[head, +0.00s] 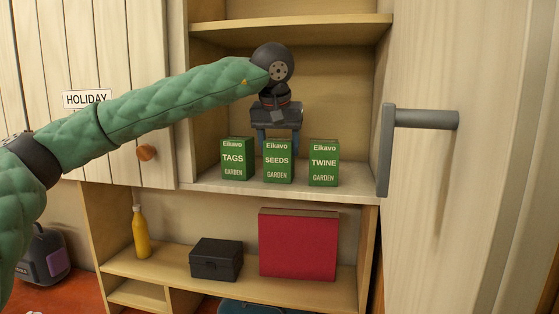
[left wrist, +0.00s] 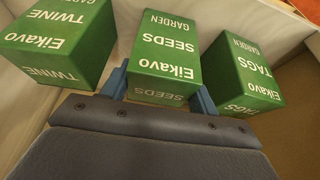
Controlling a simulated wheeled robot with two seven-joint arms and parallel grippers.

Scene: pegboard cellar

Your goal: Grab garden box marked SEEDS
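The green SEEDS box (head: 278,162) stands upright on the cupboard shelf, in the middle of a row of three alike green boxes. It also shows upside down in the left wrist view (left wrist: 165,62). My left gripper (head: 279,141) reaches in from above, its blue fingers spread about as wide as the box. In the left wrist view the fingers (left wrist: 160,94) lie at the two sides of the SEEDS box, and contact is not clear. The fingertips are partly hidden by the box. My right gripper is not in view.
The TAGS box (head: 235,159) stands close on the left and the TWINE box (head: 324,163) close on the right. An upper shelf (head: 300,27) is above my arm. An open door with a grey handle (head: 425,119) is at right. A red box (head: 298,245) stands below.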

